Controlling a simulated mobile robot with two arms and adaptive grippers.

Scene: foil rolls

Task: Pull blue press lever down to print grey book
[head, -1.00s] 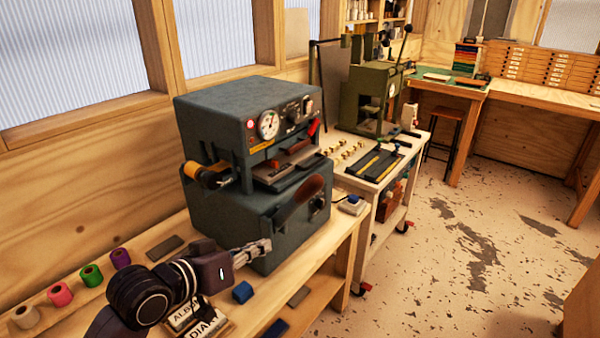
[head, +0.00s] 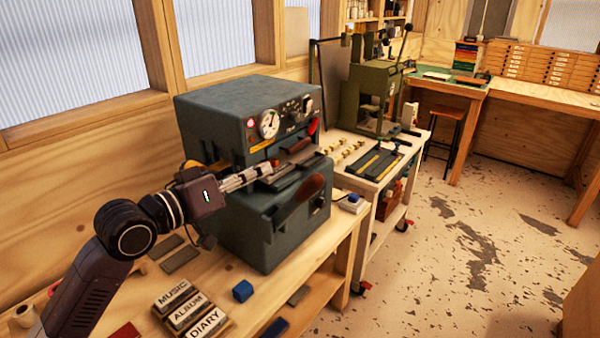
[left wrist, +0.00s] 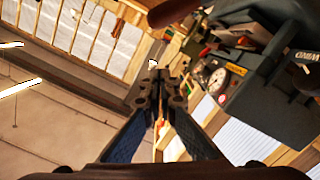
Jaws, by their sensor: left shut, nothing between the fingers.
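The blue-grey press (head: 245,100) stands on the wooden bench. Its lever has a brown grip (head: 303,198) that slants across the lower front. My left gripper (head: 268,169) is shut and empty, in front of the press's slot and above and left of the lever grip. In the left wrist view the shut fingertips (left wrist: 160,75) show the press (left wrist: 265,95) at the right. A brown rounded piece (left wrist: 172,10) shows at the top edge there. I cannot make out a grey book; my gripper covers part of the slot. My right gripper is not in view.
A wooden holder (head: 215,325) carries plates reading MUSIC, ALBUM and DIARY. A blue block (head: 242,291) sits right of it. Dark flat pieces (head: 180,259) lie behind. A white cart (head: 352,180) with a green press (head: 372,90) stands beyond.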

